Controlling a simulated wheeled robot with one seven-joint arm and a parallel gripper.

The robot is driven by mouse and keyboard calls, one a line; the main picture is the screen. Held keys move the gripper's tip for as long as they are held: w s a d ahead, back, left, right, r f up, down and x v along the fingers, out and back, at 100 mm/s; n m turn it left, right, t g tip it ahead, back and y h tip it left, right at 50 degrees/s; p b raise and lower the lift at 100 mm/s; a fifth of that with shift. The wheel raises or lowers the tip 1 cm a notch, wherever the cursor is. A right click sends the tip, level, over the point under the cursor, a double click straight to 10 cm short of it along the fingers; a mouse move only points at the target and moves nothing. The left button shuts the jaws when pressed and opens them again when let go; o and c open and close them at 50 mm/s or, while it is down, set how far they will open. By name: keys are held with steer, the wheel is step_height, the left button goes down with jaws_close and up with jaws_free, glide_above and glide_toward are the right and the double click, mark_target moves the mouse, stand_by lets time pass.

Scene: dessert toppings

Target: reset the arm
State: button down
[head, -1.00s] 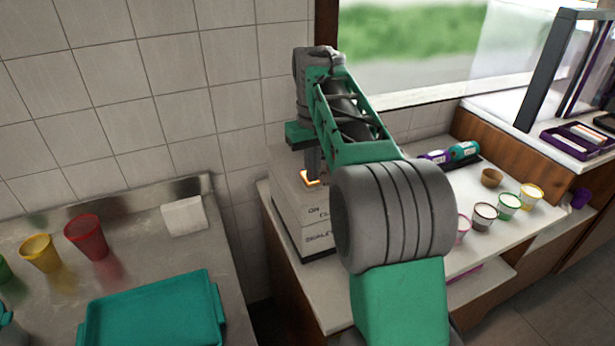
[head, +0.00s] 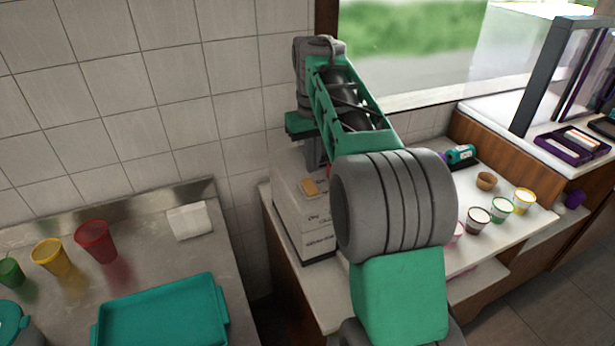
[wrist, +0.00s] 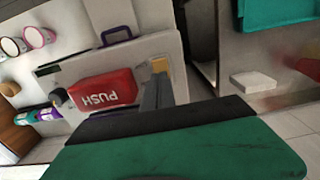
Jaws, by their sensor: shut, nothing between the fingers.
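My gripper (head: 315,160) points down above the white-grey machine (head: 283,205) on the counter. Its fingers are shut with nothing between them. In the wrist view my gripper (wrist: 157,88) shows as a narrow grey pair beside the machine's square yellow-orange button (wrist: 160,65). In the head view the button (head: 309,187) is unlit and just below the fingertips, apart from them. A red lever marked PUSH (wrist: 103,89) is beside my gripper in the wrist view; my arm mostly hides it in the head view.
Cups of toppings (head: 477,219) and a brown bowl (head: 486,181) stand on the right counter. A teal tray (head: 160,318), red cup (head: 95,242) and yellow cup (head: 50,256) are on the left metal counter. The tiled wall is close behind my arm.

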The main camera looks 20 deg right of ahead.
steer(key=shift+r, duration=0.5)
steer(key=s+a+f+t, duration=0.1)
steer(key=s+a+f, duration=0.2)
steer(key=s, duration=0.3)
steer(key=s+a+f+t, duration=0.2)
steer(key=s+a+f, duration=0.1)
steer(key=s, duration=0.3)
steer(key=s+a+f+t+b, duration=0.1)
steer(key=s+a+f, duration=0.2)
steer(key=s+a, duration=0.2)
steer(key=shift+s+f+t, duration=0.15)
steer(key=shift+s+t, duration=0.15)
steer(key=shift+s, duration=0.25)
